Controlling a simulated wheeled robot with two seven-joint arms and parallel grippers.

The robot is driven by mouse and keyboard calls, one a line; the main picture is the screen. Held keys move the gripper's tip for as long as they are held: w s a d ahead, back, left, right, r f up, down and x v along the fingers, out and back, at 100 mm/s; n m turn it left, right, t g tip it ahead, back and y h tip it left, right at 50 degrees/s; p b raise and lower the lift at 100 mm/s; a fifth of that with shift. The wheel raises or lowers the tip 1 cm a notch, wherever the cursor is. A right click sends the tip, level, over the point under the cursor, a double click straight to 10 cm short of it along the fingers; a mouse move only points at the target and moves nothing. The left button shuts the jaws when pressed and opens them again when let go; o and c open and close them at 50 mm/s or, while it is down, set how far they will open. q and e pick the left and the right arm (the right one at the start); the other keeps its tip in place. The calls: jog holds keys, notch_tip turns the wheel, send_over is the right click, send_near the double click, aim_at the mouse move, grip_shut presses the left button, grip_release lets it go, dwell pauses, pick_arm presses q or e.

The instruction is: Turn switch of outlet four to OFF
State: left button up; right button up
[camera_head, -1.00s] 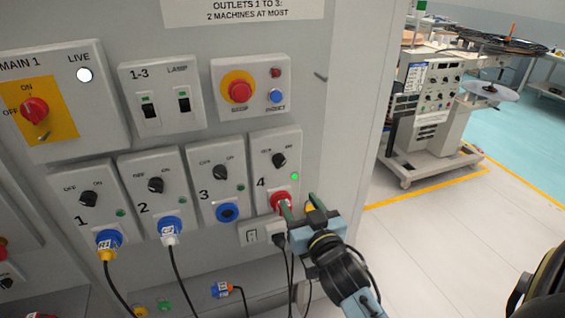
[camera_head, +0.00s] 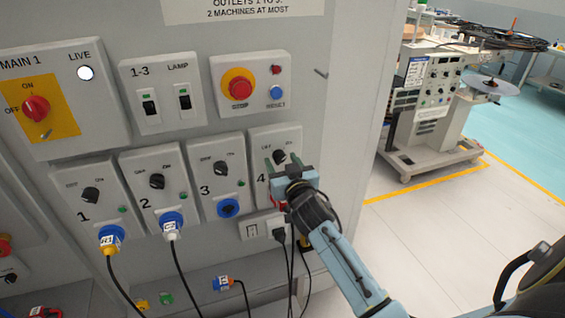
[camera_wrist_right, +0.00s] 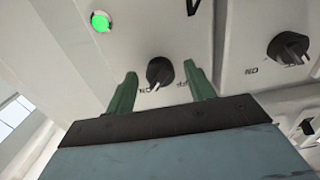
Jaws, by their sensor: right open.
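Outlet four (camera_head: 260,141) is the rightmost panel of the lower row, marked 4. Its black rotary switch (camera_head: 280,157) sits near the top of the panel and also shows in the right wrist view (camera_wrist_right: 160,72). My right gripper (camera_head: 281,161) is open in front of this switch. In the right wrist view its two green fingertips (camera_wrist_right: 160,85) stand on either side of the knob, with gaps on both sides. A green lamp (camera_wrist_right: 100,21) is lit on the panel. My gripper covers the panel's lower part and most of its red socket. My left gripper is not in view.
Outlets 1 (camera_head: 90,195), 2 (camera_head: 157,182) and 3 (camera_head: 220,168) stand to the left with similar knobs. Above are a red stop button (camera_head: 239,88) and a blue reset button (camera_head: 277,93). Cables hang below.

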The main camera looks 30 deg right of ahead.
jog(key=c, duration=1)
jog(key=shift+n, duration=0.3)
jog(key=n+p, duration=0.1)
jog(key=n, duration=0.2)
jog(key=n+p, duration=0.1)
jog(key=n, duration=0.4)
jog(key=shift+d, duration=0.1)
jog(key=n, duration=0.4)
jog(key=shift+r, duration=0.1)
jog(key=shift+n+p, duration=0.6)
jog(key=shift+n, duration=2.1)
